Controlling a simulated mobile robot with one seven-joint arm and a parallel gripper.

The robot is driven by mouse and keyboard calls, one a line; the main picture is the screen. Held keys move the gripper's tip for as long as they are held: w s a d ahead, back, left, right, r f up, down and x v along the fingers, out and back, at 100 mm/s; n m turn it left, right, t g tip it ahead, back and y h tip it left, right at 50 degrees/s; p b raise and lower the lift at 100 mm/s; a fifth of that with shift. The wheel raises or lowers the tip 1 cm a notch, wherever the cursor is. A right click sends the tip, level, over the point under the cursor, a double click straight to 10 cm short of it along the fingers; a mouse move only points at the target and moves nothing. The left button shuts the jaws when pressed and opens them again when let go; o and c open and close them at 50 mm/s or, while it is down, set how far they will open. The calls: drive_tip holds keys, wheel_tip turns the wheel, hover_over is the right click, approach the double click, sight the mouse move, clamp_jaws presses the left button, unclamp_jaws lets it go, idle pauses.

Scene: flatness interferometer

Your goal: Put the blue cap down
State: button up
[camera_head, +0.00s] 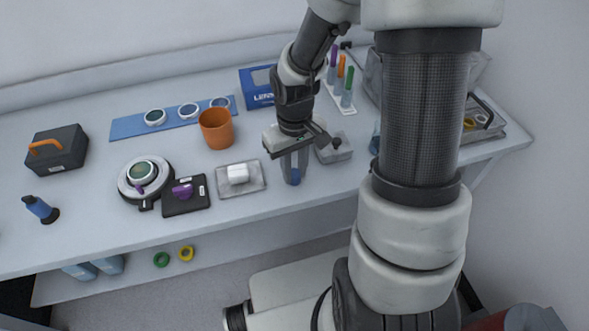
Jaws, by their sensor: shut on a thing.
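The blue cap (295,176) is a small blue piece between the fingertips of my gripper (294,171). My gripper points down and is shut on the cap, near the front part of the bench, right of the clear tray with a white block. The cap is close to the bench top; I cannot tell whether it touches it. My fingers hide part of the cap.
The clear tray (252,187) is just left of my gripper, and a grey box (334,151) is close on the right. An orange cup (216,129) and a blue box (255,88) stand behind. Bare bench (262,211) lies in front.

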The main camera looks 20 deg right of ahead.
drive_tip(key=shift+f, duration=0.2)
drive_tip(key=o, duration=1)
drive_tip(key=shift+r, duration=0.1)
